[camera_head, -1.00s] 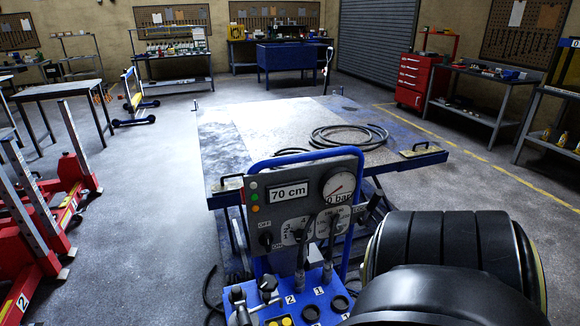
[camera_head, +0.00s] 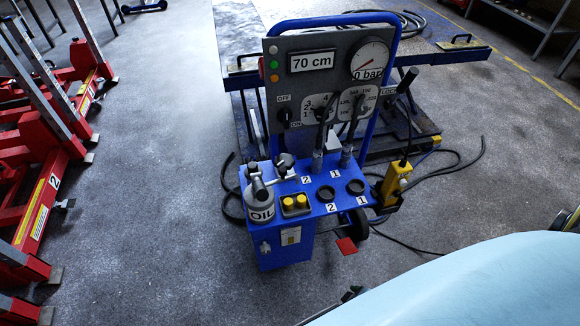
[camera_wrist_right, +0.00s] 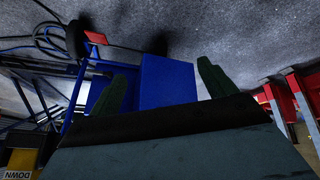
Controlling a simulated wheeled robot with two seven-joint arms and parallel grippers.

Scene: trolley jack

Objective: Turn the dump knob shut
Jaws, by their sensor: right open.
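The blue control cart (camera_head: 285,247) stands in the middle of the head view. No label reading "dump" is legible, so I cannot tell which knob is the dump knob. A black knob on a metal stem (camera_head: 284,162) sits at the top left of its deck. My left gripper is out of view.
The grey panel (camera_head: 330,90) carries a gauge, a 70 cm display and selectors. An oil can (camera_head: 260,208), yellow buttons (camera_head: 295,202) and levers crowd the deck. A red pedal (camera_head: 346,245) sticks out low. Red jacks (camera_head: 50,150) stand left; floor between is clear.

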